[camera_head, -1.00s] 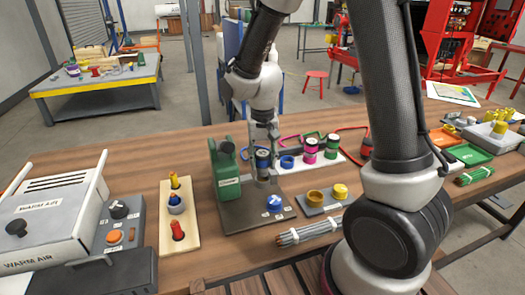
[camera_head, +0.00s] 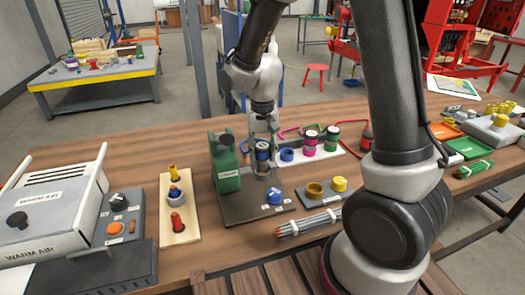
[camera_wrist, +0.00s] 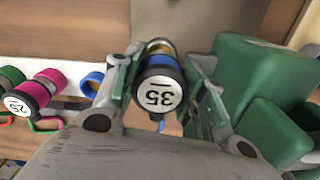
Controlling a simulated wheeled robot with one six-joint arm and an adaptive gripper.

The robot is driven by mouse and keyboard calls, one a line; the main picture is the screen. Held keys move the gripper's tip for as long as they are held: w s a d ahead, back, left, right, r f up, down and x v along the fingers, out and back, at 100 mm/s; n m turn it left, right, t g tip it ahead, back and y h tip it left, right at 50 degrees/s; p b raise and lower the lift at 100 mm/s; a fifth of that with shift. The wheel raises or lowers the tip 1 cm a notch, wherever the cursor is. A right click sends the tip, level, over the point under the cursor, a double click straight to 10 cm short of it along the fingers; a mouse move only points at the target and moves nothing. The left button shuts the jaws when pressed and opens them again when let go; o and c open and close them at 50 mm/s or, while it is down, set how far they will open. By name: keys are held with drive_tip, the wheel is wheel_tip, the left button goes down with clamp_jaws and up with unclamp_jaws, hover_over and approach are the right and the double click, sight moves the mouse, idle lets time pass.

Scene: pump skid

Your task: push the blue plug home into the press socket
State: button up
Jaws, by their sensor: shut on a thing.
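The blue plug (camera_head: 262,150) is a dark cylinder with a blue band. In the wrist view its white end, marked 35, faces the camera (camera_wrist: 158,94). My gripper (camera_head: 262,138) is shut on it, with one finger on each side in the wrist view (camera_wrist: 160,75). The plug is upright at the grey press socket (camera_head: 264,172), beside the green press body (camera_head: 224,163) on a dark base plate (camera_head: 238,209). The socket's mouth is hidden, so I cannot tell how deep the plug sits.
A blue knob (camera_head: 274,197) is at the plate's front right. A white rack (camera_head: 318,154) with pink and green plugs stands behind right. A wooden block (camera_head: 178,230) is left, a cable bundle (camera_head: 308,223) front right. My arm covers part of the right side.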

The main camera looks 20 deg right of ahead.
sight(263, 160)
drive_tip(key=shift+f, duration=1.75)
drive_tip(key=o, duration=1.2)
drive_tip(key=shift+r, duration=0.1)
wheel_tip(263, 160, up, 12)
drive_tip(key=shift+f, duration=0.1)
